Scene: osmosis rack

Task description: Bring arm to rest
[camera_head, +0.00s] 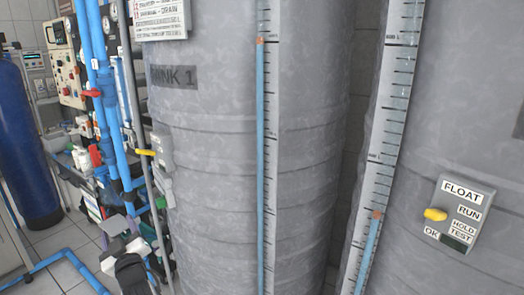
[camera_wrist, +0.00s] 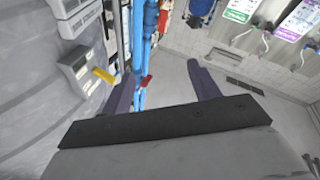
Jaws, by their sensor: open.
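My gripper (camera_wrist: 161,75) shows in the wrist view with its two dark fingers spread apart. Nothing sits between the fingers. Behind the gap are blue pipes with a red valve handle (camera_wrist: 147,82) and the pale floor; I cannot tell how far off they are. A dark and light grey piece low at the left of the head view seems to be part of my arm, in front of the pipework; the gripper fingers are not clear there.
A large grey tank (camera_head: 215,150) stands in the middle and another (camera_head: 455,110) at the right. The right tank bears a float switch box (camera_head: 462,212) with a yellow lever. Blue pipes (camera_head: 108,90) and a dark blue cylinder (camera_head: 25,150) are at the left. Blue floor pipes (camera_head: 70,255) cross the tiles.

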